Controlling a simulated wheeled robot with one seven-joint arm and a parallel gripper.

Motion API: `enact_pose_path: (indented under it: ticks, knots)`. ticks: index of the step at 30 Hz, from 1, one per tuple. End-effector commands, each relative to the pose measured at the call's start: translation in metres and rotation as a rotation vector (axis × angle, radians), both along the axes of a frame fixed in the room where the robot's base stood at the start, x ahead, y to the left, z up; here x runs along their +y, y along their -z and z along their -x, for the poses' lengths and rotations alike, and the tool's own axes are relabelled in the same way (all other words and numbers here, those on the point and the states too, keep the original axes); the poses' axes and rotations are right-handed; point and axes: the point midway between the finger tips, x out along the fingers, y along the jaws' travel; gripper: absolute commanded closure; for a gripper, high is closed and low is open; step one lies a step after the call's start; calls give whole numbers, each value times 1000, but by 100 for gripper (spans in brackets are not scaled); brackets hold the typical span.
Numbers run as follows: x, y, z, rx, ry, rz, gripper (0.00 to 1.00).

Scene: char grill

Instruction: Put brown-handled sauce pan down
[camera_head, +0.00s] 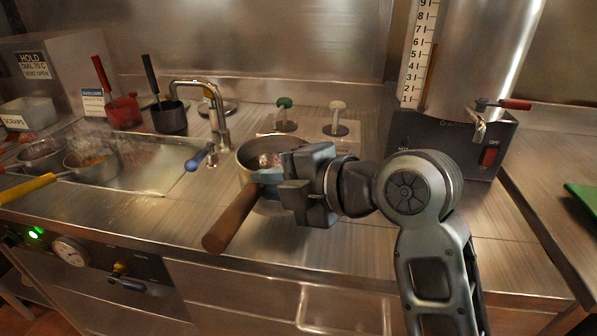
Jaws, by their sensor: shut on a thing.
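The brown-handled sauce pan (232,218) is in the middle of the head view, with its metal bowl behind and its wooden handle pointing toward the front left. My gripper (273,184) is shut on the pan near where the handle meets the bowl, reaching in from the right. The jaws and wrist hide the right side of the bowl. The pan looks upright over the steel counter (345,240). I cannot tell whether its base touches the counter.
A steam well (150,175) with several pans lies at the left. A faucet (218,120) stands behind the pan, and a blue-handled valve (199,158) sits left of it. Two pump knobs (284,107) are at the back. A large urn (480,60) stands at the right. Front counter is clear.

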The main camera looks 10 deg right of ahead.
Motion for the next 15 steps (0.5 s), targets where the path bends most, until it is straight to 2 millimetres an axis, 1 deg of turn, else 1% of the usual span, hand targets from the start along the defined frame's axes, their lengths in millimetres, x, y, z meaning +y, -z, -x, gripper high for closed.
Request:
enact_pose_path:
  ticks: [1, 3, 8, 11, 15]
  knots:
    - [5, 0, -4, -6, -2, -3, 100]
    - [10, 3, -8, -8, -1, -2, 100]
    - [14, 8, -11, -8, -1, -1, 100]
    - [14, 17, -11, -4, 0, -3, 100]
    - [14, 35, -10, -4, 0, -3, 100]
